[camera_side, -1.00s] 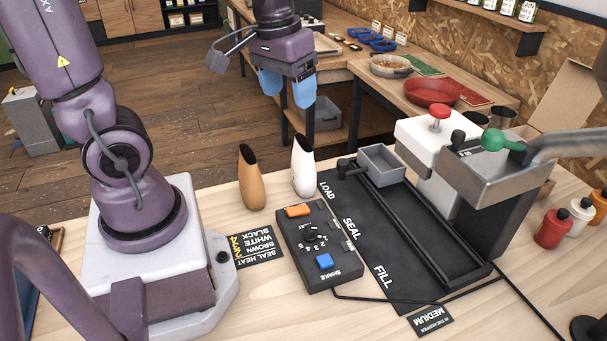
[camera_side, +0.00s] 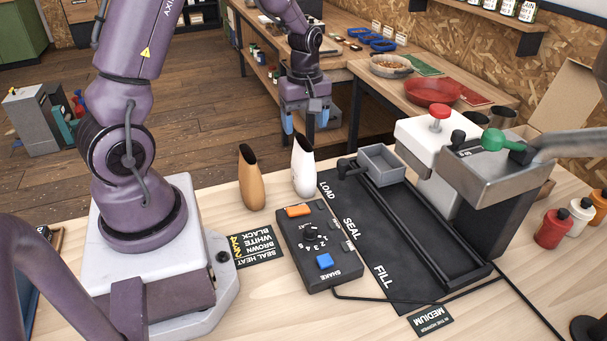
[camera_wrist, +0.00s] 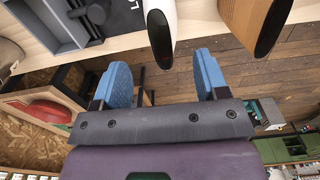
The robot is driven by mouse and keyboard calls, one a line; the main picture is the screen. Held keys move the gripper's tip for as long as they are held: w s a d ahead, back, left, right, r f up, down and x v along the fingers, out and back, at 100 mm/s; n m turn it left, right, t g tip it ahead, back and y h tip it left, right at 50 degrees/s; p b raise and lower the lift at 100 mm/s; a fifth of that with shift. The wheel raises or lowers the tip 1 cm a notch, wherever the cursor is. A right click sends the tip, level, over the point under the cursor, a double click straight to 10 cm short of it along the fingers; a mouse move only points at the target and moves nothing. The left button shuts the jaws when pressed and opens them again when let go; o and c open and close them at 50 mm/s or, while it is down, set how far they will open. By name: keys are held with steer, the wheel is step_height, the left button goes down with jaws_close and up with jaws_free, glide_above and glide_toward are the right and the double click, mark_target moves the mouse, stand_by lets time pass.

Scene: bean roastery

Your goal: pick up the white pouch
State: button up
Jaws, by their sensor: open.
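The white pouch (camera_side: 302,167) stands upright on the wooden table, with a dark slanted top. It also shows in the wrist view (camera_wrist: 160,32), at the top and between the lines of the two fingers. My gripper (camera_side: 304,128) is open and empty, with blue fingers pointing down, just behind and above the white pouch in the side view. In the wrist view my gripper (camera_wrist: 163,75) has its fingers wide apart, and no contact with the pouch shows. The pouch's top overlaps part of the gripper in the side view.
A brown pouch (camera_side: 251,178) stands close to the left of the white one. A control box (camera_side: 318,248) lies in front. A grey tray (camera_side: 381,164) sits on the black rail to the right.

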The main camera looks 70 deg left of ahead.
mark_target(303, 142)
step_height(303, 142, down, 7)
steer(key=shift+a+f, duration=0.15)
steer(key=shift+f, duration=0.05)
stand_by(0.3)
steer(key=shift+c, duration=0.4)
steer(key=c, duration=1.1)
